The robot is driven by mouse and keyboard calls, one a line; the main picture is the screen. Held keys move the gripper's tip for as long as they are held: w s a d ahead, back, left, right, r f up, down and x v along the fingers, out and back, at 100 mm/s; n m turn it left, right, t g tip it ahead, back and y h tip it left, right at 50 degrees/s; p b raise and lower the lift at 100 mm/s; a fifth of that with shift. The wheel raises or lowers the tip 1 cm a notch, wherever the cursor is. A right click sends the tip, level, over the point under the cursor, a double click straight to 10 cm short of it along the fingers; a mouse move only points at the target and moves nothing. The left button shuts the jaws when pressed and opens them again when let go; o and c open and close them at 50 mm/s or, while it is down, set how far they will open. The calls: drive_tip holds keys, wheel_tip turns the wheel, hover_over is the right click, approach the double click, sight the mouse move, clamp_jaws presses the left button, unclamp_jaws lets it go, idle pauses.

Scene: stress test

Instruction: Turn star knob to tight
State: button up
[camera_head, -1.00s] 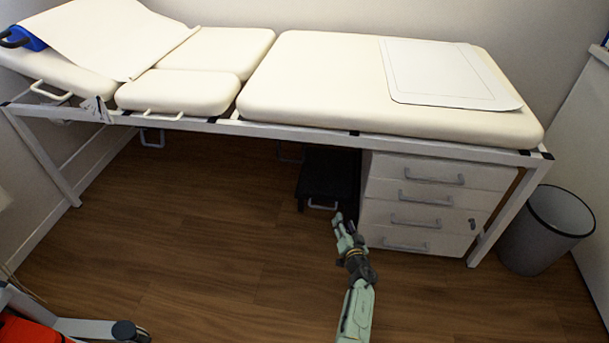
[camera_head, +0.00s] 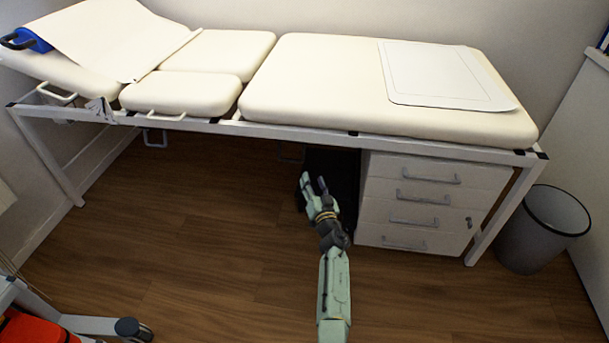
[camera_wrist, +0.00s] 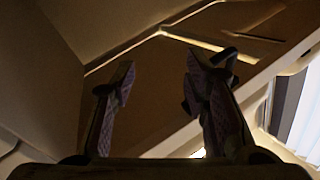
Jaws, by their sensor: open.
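My gripper (camera_head: 313,182) is open with nothing between its fingers. In the head view it is in front of the dark space under the couch, just left of the drawer unit. Its two fingers also show apart in the wrist view (camera_wrist: 160,65). I cannot make out a star knob for sure in either view. A small grey item (camera_head: 101,110) is at the couch frame's left front rail, too small to identify. In the wrist view a dark shape beside the right finger is too dim to tell.
The cream couch (camera_head: 330,75) stands on a white metal frame (camera_head: 290,132). A drawer unit (camera_head: 425,205) is under its right end, and a grey bin (camera_head: 540,230) stands at far right. A dark step stool (camera_head: 335,170) is partly hidden behind my gripper.

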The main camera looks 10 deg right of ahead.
drive_tip(key=shift+n+t+y, duration=0.3)
drive_tip(key=shift+n+y, duration=0.1)
drive_tip(key=shift+w+a+r, duration=0.15)
drive_tip(key=shift+a+r, duration=0.6)
drive_tip(key=shift+r, duration=0.25)
drive_tip(key=shift+w+a+r, duration=0.15)
drive_tip(key=shift+a+r, duration=0.6)
drive_tip(key=shift+r, duration=0.2)
drive_tip(key=shift+o, duration=0.5)
